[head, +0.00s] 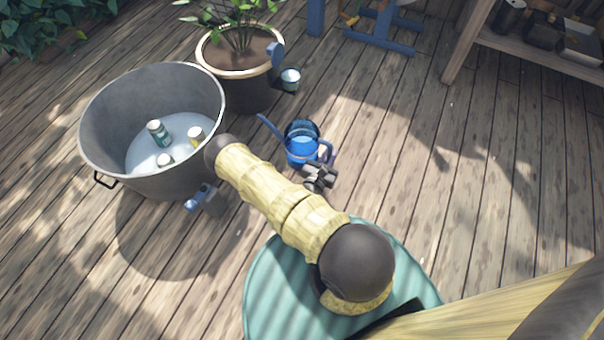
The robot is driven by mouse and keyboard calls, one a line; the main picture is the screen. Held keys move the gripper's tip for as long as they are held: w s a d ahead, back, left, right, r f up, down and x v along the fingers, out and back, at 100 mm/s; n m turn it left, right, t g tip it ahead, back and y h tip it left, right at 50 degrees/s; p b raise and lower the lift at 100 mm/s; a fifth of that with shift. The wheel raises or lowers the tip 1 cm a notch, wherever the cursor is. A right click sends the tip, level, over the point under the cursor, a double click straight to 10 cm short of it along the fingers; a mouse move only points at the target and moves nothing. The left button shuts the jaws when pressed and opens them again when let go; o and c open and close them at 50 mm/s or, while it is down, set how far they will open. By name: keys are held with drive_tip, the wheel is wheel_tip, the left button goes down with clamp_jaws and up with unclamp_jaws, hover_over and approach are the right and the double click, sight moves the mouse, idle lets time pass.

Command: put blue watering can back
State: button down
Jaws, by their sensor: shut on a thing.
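The blue watering can (299,149) is upright near the middle of the head view, its spout pointing up and left and its handle on the right. My gripper (321,172) is at the near right side of the can, shut on its handle. The fingers are small and partly dark here, so the exact grip is hard to see. I cannot tell whether the can touches the deck or hangs just above it.
A metal tub (95,125) with several cans in it stands at the left. A potted plant (245,90) with a small cup (290,79) beside it is behind. A blue stand (385,38) and wooden shelf (545,52) are at the back. The right deck is clear.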

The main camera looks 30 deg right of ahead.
drive_tip(key=shift+a+r, duration=0.1)
wheel_tip(320, 180, down, 5)
drive_tip(key=b, duration=0.4)
drive_tip(key=shift+f+b, duration=0.35)
drive_tip(key=shift+f, duration=0.25)
drive_tip(key=shift+f+b, duration=1.45)
drive_tip(key=shift+f, duration=0.55)
drive_tip(key=c, duration=1.4)
unclamp_jaws()
drive_tip(key=shift+o, duration=0.2)
